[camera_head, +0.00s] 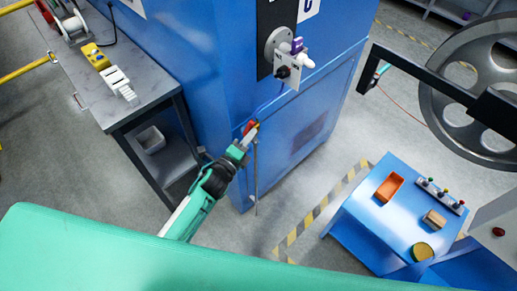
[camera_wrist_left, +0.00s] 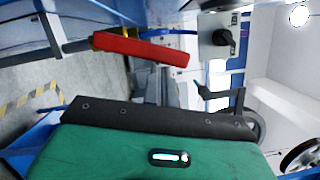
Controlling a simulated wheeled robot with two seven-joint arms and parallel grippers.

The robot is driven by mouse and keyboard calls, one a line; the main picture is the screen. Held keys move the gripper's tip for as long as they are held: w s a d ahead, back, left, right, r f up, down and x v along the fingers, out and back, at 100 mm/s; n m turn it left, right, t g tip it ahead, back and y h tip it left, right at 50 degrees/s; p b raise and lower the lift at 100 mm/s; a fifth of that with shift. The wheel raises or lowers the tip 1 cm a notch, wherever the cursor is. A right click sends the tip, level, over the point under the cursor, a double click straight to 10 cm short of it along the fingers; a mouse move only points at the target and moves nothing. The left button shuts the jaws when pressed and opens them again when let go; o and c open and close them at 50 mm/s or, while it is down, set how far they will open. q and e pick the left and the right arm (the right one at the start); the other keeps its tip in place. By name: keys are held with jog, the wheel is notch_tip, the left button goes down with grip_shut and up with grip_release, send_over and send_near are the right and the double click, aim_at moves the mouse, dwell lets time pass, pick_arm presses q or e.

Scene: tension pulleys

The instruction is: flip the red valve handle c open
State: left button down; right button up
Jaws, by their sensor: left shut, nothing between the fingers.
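The red valve handle (camera_head: 251,127) is small in the head view, at the front edge of the blue cabinet, on a thin vertical pipe. In the left wrist view the red handle (camera_wrist_left: 140,48) is a long bar lying nearly level across the picture, its left end at a brass-coloured fitting on a grey pipe (camera_wrist_left: 48,32). My left gripper (camera_head: 243,143) is shut and empty, with its tip close beside the handle. Whether it touches the handle I cannot tell. My right gripper is not in view.
The blue cabinet (camera_head: 215,60) stands behind the handle, with a switch box (camera_head: 288,72) above. A grey workbench (camera_head: 140,98) is at left. A large wheel (camera_head: 475,95) stands at upper right.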

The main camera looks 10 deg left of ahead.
pick_arm(q)
jog(key=n, duration=0.1)
jog(key=w+a+r+n+p, duration=0.1)
jog(key=shift+a+r+n+g+y+p, duration=0.1)
jog(key=shift+a+n+g+y+p, duration=0.1)
jog(key=shift+n+g+y+p, duration=0.15)
jog(key=shift+a, duration=0.15)
jog(key=shift+w+a+r, duration=0.1)
jog(key=shift+w+a, duration=0.05)
dwell(0.5)
